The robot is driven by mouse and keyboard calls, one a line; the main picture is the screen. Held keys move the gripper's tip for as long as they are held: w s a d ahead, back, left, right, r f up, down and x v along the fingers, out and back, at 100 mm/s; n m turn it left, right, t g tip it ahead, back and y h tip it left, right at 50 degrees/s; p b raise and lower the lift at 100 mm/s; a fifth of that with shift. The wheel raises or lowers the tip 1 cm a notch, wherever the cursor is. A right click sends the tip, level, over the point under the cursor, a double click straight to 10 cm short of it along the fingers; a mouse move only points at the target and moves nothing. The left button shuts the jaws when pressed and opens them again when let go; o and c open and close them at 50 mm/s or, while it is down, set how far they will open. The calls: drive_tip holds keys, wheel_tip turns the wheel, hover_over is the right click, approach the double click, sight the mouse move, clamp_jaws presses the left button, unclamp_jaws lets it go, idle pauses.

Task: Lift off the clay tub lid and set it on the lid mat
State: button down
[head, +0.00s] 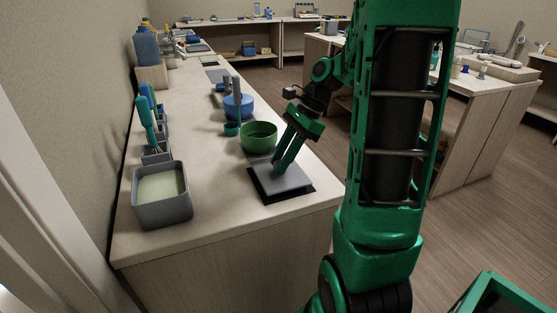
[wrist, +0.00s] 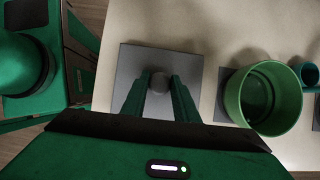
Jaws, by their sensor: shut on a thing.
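The clay tub (head: 162,209) is a grey square box at the front left of the counter, open on top with pale cream contents. The clay tub lid (head: 284,180) is a flat grey square plate over the black lid mat (head: 288,198) near the counter's right edge. A rim of the mat shows along its front and right. My gripper (head: 279,168) is shut on the lid's round knob (wrist: 159,82), with one finger on each side in the wrist view. I cannot tell whether the lid touches the mat or hovers just above it.
A green bowl (head: 258,137) stands just behind the lid, with a small teal cup (head: 231,129) and a blue pot (head: 239,105) beyond. Holders with teal-handled tools (head: 146,120) line the wall side. Bare counter lies between tub and mat.

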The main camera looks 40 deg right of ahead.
drive_tip(key=shift+f, duration=0.6)
idle(0.8)
drive_tip(key=c, duration=1.3)
unclamp_jaws()
drive_tip(key=shift+d+r, duration=0.1)
drive_tip(key=shift+r, duration=0.05)
drive_tip(key=shift+v, duration=3.8)
drive_tip(key=shift+r, duration=0.1)
